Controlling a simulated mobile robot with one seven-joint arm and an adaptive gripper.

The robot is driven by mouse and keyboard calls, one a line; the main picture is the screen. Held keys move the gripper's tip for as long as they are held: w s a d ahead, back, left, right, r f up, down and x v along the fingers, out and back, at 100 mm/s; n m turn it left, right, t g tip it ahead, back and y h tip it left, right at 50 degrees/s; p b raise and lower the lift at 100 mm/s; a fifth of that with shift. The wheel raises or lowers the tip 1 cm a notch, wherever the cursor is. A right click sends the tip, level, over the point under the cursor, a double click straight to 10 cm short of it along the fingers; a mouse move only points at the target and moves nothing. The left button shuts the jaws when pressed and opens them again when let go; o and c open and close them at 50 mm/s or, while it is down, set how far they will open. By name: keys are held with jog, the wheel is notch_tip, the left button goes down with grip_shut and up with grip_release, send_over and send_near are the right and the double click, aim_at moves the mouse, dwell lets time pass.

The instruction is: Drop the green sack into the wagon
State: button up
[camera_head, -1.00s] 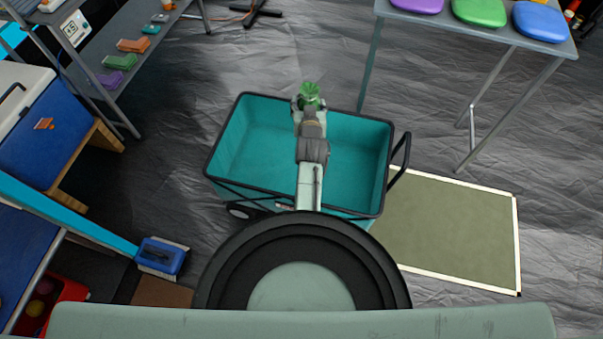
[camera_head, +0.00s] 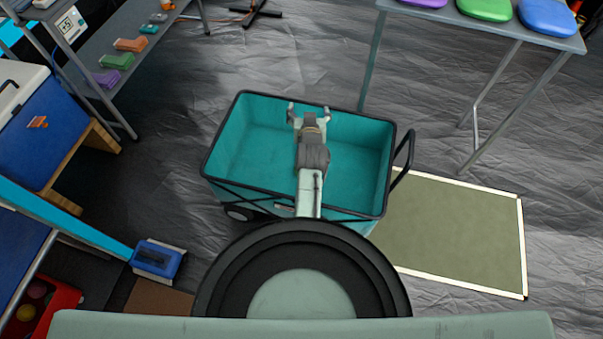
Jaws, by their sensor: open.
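The teal wagon (camera_head: 243,145) stands on the floor in front of me, with a dark rim and a handle at its right end. My gripper (camera_head: 309,109) is over the wagon near its far wall. Its two fingers are spread wide and nothing is between them.
A grey table (camera_head: 545,38) with coloured pads stands at the top right. A shelf (camera_head: 98,60) with small coloured items is at the upper left. A blue cooler (camera_head: 32,130) stands at the left. A bordered green mat (camera_head: 455,232) lies right of the wagon.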

dwell(0.3)
jog(key=v, duration=0.7)
jog(key=shift+s+r, duration=0.15)
jog(key=shift+s, duration=0.1)
